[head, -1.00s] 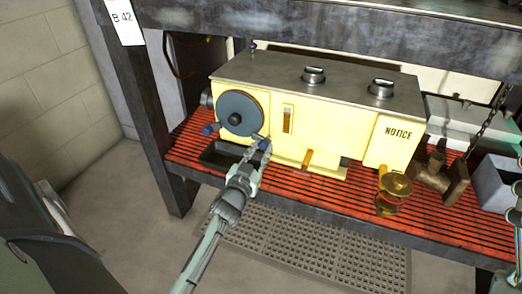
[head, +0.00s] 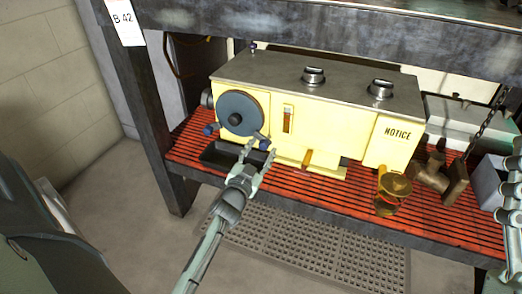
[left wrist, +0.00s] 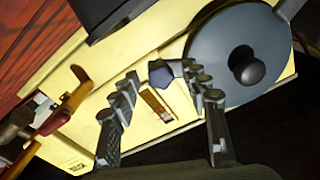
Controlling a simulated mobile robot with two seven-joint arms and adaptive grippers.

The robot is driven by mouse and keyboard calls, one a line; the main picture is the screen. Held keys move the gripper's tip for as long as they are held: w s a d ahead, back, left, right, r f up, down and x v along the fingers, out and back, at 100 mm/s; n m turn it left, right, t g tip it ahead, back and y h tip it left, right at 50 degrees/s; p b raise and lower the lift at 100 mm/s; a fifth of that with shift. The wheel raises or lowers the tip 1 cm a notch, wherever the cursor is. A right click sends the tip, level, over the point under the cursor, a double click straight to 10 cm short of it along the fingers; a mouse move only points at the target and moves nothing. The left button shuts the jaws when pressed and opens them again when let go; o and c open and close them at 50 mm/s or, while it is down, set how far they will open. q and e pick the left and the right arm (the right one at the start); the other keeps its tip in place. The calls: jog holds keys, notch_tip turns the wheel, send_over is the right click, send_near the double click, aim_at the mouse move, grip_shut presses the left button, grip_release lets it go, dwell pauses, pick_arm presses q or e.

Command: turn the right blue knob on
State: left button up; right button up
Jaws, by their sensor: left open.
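The right blue knob (head: 264,144) sits low on the front of a yellow machine (head: 340,130), just right of a grey wheel (head: 238,114). A left blue knob (head: 209,129) shows at the wheel's other side. My left gripper (head: 257,153) is open in front of the right knob, its fingers spread below and around it in the picture. In the left wrist view the blue knob (left wrist: 160,73) appears between the two fingertips (left wrist: 159,76). I cannot tell whether they touch it.
A dark tray (head: 222,156) lies below the wheel on the red slatted shelf (head: 340,202). The shelf's steel upper beam (head: 330,35) runs overhead.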

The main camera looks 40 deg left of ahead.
pick_arm(q)
jog(key=v, duration=0.7)
jog(key=shift+s, duration=0.25)
jog(key=shift+d, duration=0.1)
